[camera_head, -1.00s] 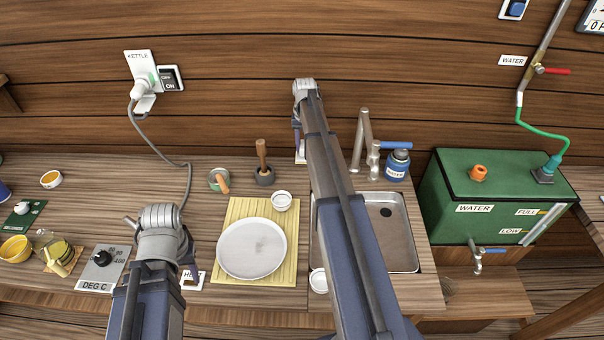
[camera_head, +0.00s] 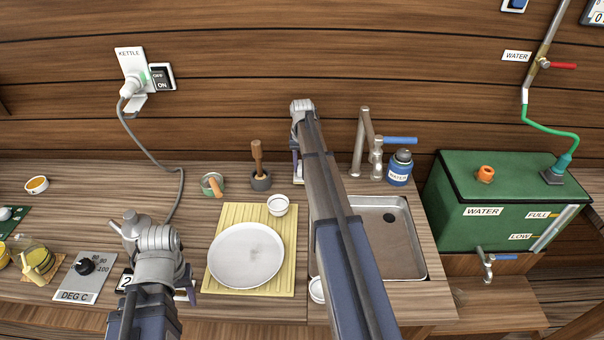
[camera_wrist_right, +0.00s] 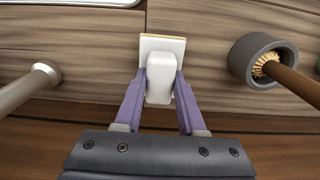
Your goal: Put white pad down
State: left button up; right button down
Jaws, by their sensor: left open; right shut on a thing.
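The white pad (camera_wrist_right: 162,44) has a white grip block and a thin yellowish edge. My right gripper (camera_wrist_right: 160,88) is shut on the block, one purple finger on each side.
A round white plate (camera_head: 246,255) and a small white cup (camera_head: 278,205) sit on a yellow slatted mat (camera_head: 217,283).

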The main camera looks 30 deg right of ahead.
pick_arm(q)
jog(key=shift+f+b, duration=0.4)
jog(key=shift+f, duration=0.5)
pick_arm(e)
jog(key=shift+f, duration=0.9)
pick_arm(q)
jog(key=shift+f, duration=0.2)
pick_arm(e)
jog(key=shift+f, duration=0.15)
jog(key=c, duration=0.5)
grip_release()
pick_arm(q)
jog(key=shift+r, duration=0.15)
notch_tip(320, 180, up, 12)
jog(key=p, duration=1.2)
pick_arm(e)
notch_tip(320, 180, up, 12)
jog(key=shift+r, duration=0.2)
